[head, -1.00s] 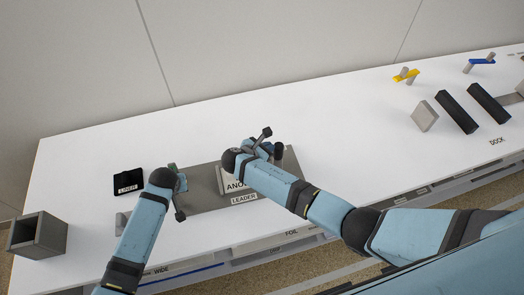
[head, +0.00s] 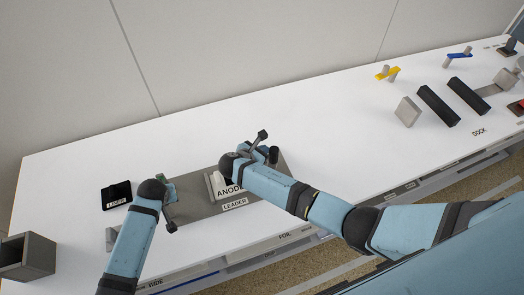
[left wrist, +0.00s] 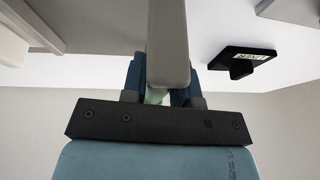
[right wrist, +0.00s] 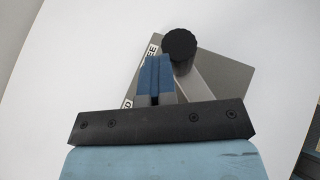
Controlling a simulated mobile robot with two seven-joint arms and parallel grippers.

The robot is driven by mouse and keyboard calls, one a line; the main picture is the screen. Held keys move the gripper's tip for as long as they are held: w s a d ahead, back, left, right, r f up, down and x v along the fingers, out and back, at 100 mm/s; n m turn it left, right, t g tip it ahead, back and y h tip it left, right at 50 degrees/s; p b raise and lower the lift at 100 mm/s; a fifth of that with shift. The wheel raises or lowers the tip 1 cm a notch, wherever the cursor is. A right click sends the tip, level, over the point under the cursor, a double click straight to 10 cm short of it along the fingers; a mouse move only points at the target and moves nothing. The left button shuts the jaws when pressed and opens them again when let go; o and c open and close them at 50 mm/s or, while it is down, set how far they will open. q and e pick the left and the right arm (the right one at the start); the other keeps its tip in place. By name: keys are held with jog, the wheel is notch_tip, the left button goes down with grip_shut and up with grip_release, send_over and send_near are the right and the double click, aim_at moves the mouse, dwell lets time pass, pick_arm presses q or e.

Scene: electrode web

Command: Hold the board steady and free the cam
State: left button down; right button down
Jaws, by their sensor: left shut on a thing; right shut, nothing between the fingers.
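The grey board (head: 195,209) lies flat on the white table, and its far right corner also shows in the right wrist view (right wrist: 232,72). A black round knob (right wrist: 179,44) stands at a grey bar on that corner; it looks like the cam. It shows beside my right gripper in the head view (head: 273,154). My right gripper (right wrist: 157,66) is shut and empty, just left of the knob; I cannot tell if they touch. My left gripper (left wrist: 158,90) is shut on the grey upright handle (left wrist: 168,45) at the board's left part. A greenish piece shows between its fingers.
A black LINER block (head: 116,194) lies left of the board, and an open grey box (head: 27,257) stands at the front left. Black blocks (head: 438,106), a grey block (head: 408,111) and a yellow lever piece (head: 387,73) are on the right. The middle behind the board is clear.

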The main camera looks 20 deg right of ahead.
pick_arm(q)
jog(key=shift+s+a+f, duration=0.15)
jog(key=shift+a+f, duration=0.25)
jog(key=shift+a, duration=0.05)
pick_arm(e)
jog(key=shift+d+f, duration=0.1)
jog(key=shift+d, duration=0.35)
pick_arm(q)
jog(key=shift+d, duration=0.25)
pick_arm(e)
jog(key=a, duration=0.2)
jog(key=w+a, duration=0.1)
jog(key=shift+w+a, duration=0.1)
jog(key=shift+a, duration=0.25)
pick_arm(q)
jog(key=shift+d, duration=0.1)
pick_arm(e)
jog(key=w+a+r, duration=0.3)
jog(key=a+r, duration=0.2)
jog(key=a, duration=0.4)
jog(key=shift+r, duration=0.15)
